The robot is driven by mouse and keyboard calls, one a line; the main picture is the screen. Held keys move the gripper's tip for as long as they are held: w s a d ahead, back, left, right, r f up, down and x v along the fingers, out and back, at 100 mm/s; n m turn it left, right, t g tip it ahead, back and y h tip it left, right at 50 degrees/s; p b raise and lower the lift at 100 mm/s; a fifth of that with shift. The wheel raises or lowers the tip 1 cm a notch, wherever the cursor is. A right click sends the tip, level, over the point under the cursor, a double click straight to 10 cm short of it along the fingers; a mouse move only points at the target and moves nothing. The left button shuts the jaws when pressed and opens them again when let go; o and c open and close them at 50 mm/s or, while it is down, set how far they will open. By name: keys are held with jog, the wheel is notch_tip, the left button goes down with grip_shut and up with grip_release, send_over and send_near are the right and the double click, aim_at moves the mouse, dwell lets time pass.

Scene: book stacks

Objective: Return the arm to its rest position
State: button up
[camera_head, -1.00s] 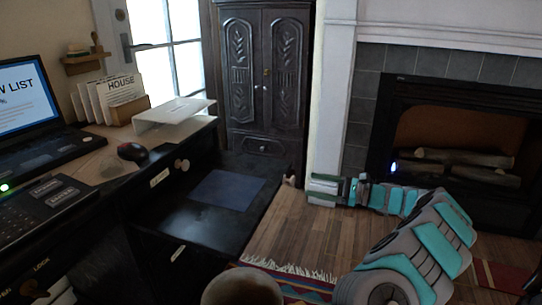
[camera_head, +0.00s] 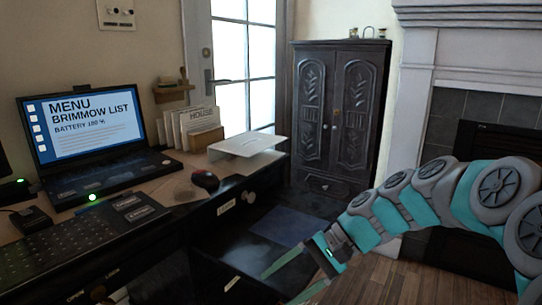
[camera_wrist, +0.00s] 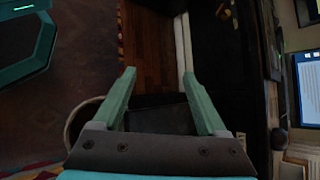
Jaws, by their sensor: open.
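My arm (camera_head: 395,205), grey and teal, reaches in from the right in the head view. It bends down to my gripper (camera_head: 278,290) at the bottom middle, in front of the open dark drawer (camera_head: 215,262). My gripper's two green fingers are spread apart, with nothing held between them. In the wrist view my gripper (camera_wrist: 158,75) is also open, above a dark surface and a strip of wooden floor.
The desk at left holds a laptop (camera_head: 90,130), a mouse (camera_head: 205,180), upright cards (camera_head: 190,128) and a white tray (camera_head: 246,146). A dark carved cabinet (camera_head: 340,115) stands behind. A fireplace (camera_head: 480,150) is at right. A round rim (camera_wrist: 72,120) shows beside my gripper.

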jog(key=s+d+f+n+h, duration=0.2)
jog(key=s+d+f+h, duration=0.1)
jog(key=s, duration=0.4)
jog(key=s+d+f+n+h, duration=0.2)
jog(key=s+d+f+h, duration=0.1)
jog(key=s, duration=0.5)
jog(key=s+d+f+n+h, duration=0.2)
jog(key=s+d+h, duration=0.2)
jog(key=s+d, duration=0.2)
jog(key=shift+s+d+f, duration=0.3)
jog(key=shift+s+f, duration=0.1)
jog(key=shift+s, duration=0.5)
